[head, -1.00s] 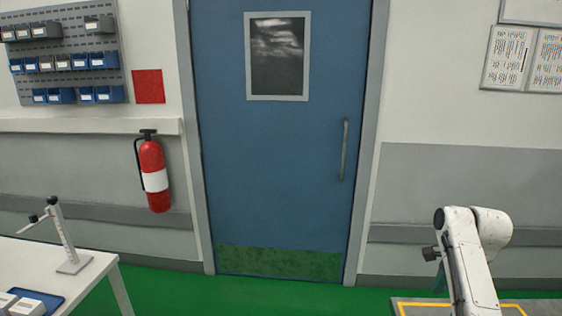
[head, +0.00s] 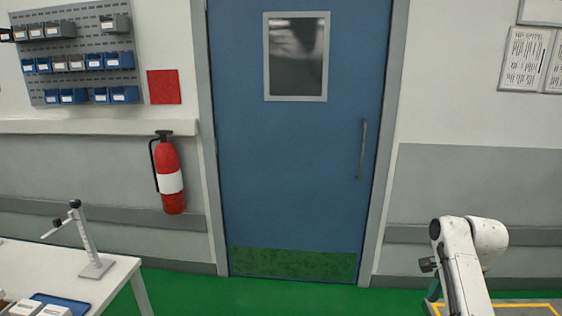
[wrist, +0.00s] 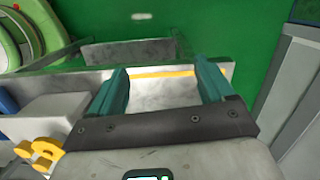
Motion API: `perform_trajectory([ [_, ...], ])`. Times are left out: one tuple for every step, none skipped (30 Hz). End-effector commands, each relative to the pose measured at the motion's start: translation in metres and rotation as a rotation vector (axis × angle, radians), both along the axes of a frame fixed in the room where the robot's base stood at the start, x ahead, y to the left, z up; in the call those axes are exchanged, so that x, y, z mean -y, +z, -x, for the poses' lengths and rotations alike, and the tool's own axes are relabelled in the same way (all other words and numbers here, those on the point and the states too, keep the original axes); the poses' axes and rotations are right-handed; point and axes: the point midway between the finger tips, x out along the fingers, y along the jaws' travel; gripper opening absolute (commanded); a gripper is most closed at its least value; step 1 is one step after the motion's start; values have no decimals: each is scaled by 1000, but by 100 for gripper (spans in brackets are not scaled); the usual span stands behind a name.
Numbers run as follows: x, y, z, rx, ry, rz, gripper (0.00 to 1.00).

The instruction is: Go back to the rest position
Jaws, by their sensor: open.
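My arm shows at the lower right of the head view as a white jointed link, bent at its top. My gripper (wrist: 163,88) shows in the wrist view with its two teal fingers spread apart and nothing between them. Below and beyond the fingers is a grey surface with a yellow line (wrist: 165,73). In the head view a small teal part of the gripper (head: 434,290) shows behind the arm link; its fingertips are hidden there.
A grey surface with a yellow line (head: 520,306) lies at the lower right. A white table (head: 115,277) with a small stand (head: 88,240) is at the lower left. A blue door (head: 290,180) and a fire extinguisher (head: 169,178) are ahead. Green floor between is clear.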

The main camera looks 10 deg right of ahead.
Motion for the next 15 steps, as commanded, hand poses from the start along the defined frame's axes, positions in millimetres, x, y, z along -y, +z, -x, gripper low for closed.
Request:
perform_trajectory([
  [-5,-5,2,1,20,1,82],
  [-8,-9,3,2,35,3,82],
  [-11,-13,5,4,52,4,82],
  [-13,-16,7,6,65,6,82],
  [-16,-20,9,8,82,7,82],
  [-20,-25,12,10,104,9,82],
  [-24,-29,14,12,124,12,82],
  [-27,-33,17,14,144,13,82],
  [-32,-40,20,18,173,16,82],
  [-36,-44,23,20,196,18,82],
  [-40,-49,27,25,219,21,82],
  [-46,-56,32,28,254,24,82],
  [-51,-62,36,30,282,27,82],
  [-57,-67,41,35,314,30,82],
  [-64,-76,49,38,359,34,82],
])
